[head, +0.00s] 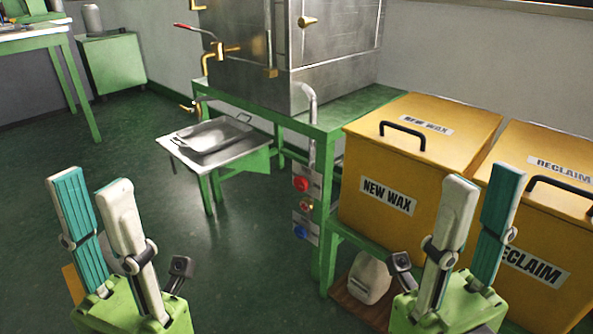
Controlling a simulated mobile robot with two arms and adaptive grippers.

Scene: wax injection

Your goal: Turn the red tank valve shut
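The tank valve has a red lever handle (188,27) and a brass body (216,48) on the left side of the grey metal tank (262,65). The red handle sticks out to the upper left from the brass body. My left gripper (95,190) is at the lower left, open and empty, well apart from the valve. My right gripper (481,190) is at the lower right in front of the yellow bins, open and empty, far from the valve.
The tank stands on a green table (362,108). Below the valve is a low stand with a metal tray (212,135). A button panel (305,205) is on the table leg. Yellow NEW WAX (390,165) and RECLAIM (540,215) bins stand right.

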